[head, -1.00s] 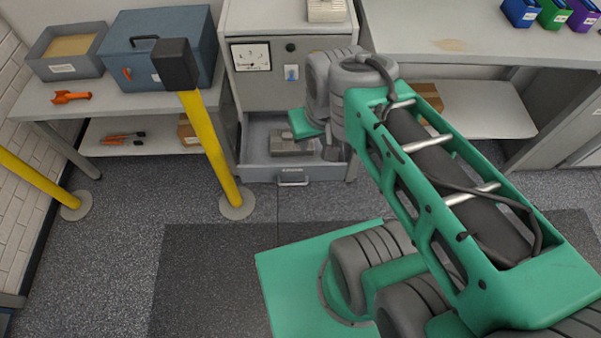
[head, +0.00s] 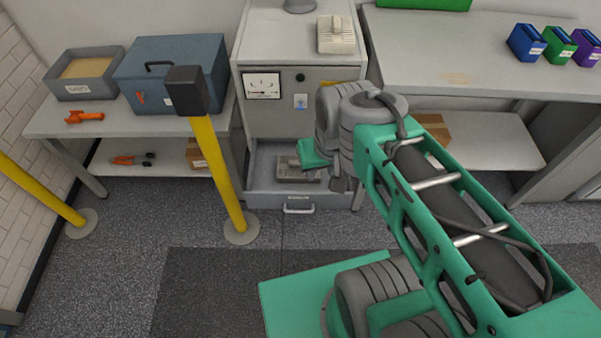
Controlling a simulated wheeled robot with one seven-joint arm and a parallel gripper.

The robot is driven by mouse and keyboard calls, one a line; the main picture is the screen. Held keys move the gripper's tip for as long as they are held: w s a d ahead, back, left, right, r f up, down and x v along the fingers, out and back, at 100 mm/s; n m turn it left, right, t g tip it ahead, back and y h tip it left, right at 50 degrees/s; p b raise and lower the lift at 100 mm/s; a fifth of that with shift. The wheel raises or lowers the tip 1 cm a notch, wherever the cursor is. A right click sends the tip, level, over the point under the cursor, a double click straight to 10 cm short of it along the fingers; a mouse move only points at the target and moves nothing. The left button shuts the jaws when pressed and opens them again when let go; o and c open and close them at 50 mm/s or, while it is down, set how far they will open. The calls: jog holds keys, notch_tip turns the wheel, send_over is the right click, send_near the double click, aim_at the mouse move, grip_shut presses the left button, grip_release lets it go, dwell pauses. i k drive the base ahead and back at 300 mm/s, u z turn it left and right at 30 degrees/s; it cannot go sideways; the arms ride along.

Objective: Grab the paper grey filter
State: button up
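No part is clearly labelled as the paper grey filter. A pale, ribbed block (head: 336,35) stands on top of the grey cabinet (head: 285,55). A grey block-shaped item (head: 294,172) lies inside the cabinet's open lower drawer (head: 299,199). I cannot tell which of these, if either, is the filter. My gripper (head: 338,178) is partly hidden behind my wrist, over the right side of the open drawer. Its dark tip is to the right of the grey item and appears apart from it. Its fingers are too small and covered to read.
A yellow post (head: 222,175) with a dark head stands left of the drawer. A blue toolbox (head: 172,75) and a grey bin (head: 84,88) are on the left bench. Blue, green and purple bins (head: 560,46) stand on the right bench.

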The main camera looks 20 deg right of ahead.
aim_at(288, 171)
jog(key=u, duration=3.45)
jog(key=k, duration=0.9)
jog(key=z, duration=1.6)
